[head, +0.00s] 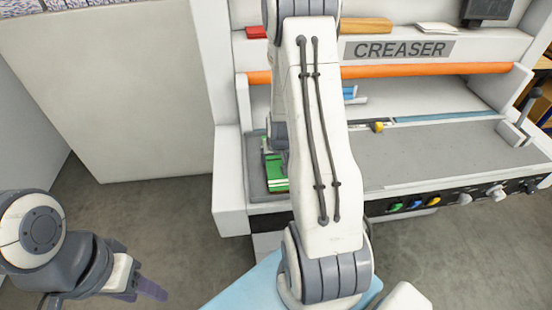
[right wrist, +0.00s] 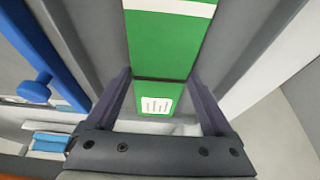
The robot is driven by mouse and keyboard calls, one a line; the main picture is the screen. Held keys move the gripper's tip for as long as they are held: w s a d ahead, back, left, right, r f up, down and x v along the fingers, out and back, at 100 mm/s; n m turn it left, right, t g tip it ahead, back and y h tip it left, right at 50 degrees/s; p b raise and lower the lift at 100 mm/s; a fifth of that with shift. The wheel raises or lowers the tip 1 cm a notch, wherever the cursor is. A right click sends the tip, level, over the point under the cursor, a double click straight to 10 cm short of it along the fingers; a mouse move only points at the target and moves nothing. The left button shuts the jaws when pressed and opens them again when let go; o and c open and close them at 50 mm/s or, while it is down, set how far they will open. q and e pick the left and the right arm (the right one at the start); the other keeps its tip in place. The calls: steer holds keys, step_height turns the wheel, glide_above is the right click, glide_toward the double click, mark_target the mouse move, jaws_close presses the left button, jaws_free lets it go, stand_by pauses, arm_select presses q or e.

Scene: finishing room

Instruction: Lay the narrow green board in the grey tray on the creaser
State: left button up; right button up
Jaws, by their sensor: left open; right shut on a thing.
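The narrow green board (head: 277,184) shows in the head view at the left end of the creaser (head: 430,150), with white bands across it. It lies within the outline of the grey tray (head: 255,178); I cannot tell whether it rests on the tray's floor. In the right wrist view the green board (right wrist: 168,48) runs between the two fingers of my right gripper (right wrist: 158,76), which is shut on it. A white label shows on its near part. My right arm hides much of the tray in the head view. My left gripper (head: 148,287) is open and empty, low at the left.
An orange bar (head: 430,70) crosses the creaser. A lever (head: 530,105) stands at its right end, and knobs (head: 497,191) line its front. Blue items (head: 352,97) lie behind my right arm. Bare floor (head: 140,215) lies left of the creaser.

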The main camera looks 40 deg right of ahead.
steer(key=o, duration=1.3)
steer(key=shift+f, duration=0.1)
steer(key=shift+c, duration=0.2)
